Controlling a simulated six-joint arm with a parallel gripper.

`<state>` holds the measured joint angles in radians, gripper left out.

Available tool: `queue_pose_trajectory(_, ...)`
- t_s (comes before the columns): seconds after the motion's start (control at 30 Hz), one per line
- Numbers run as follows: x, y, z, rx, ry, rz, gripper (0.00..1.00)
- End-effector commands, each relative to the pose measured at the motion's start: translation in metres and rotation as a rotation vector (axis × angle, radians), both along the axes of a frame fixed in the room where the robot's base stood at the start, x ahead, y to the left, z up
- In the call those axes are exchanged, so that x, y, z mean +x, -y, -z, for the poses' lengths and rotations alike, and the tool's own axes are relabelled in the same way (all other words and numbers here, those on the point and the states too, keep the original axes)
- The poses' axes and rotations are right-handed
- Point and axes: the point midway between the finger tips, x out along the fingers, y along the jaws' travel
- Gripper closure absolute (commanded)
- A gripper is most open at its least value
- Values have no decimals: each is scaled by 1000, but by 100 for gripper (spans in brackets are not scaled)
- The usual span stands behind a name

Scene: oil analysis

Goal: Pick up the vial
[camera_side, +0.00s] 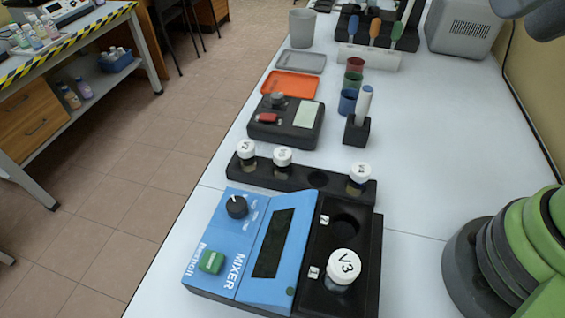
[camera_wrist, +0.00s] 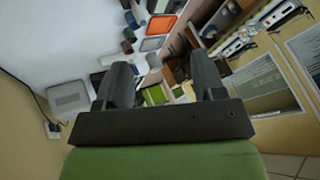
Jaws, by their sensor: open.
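A vial with a white cap marked V3 (camera_side: 344,268) stands upright in the black holder on the right side of the blue mixer (camera_side: 235,245). Three more white-capped vials stand in a long black rack (camera_side: 210,172) behind the mixer: one at the far left (camera_side: 246,154), one beside it (camera_side: 283,163) and one at the right end (camera_side: 359,180). One rack hole between them is empty. My gripper (camera_wrist: 160,62) shows in the wrist view, open, with nothing between its fingers. It points out across the room, away from the vials, and is not in the side view.
The tabletop (camera_side: 450,140) on the right is clear.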

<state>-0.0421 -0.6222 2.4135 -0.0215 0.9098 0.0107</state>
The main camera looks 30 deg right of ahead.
Motion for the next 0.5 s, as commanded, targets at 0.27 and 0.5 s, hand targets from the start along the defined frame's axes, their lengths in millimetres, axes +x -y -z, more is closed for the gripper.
queue_pose_trajectory(0.27,80,-37,15,-71,-200,-149,37)
queue_pose_trajectory(0.5,138,-89,74,-165,-359,-277,37)
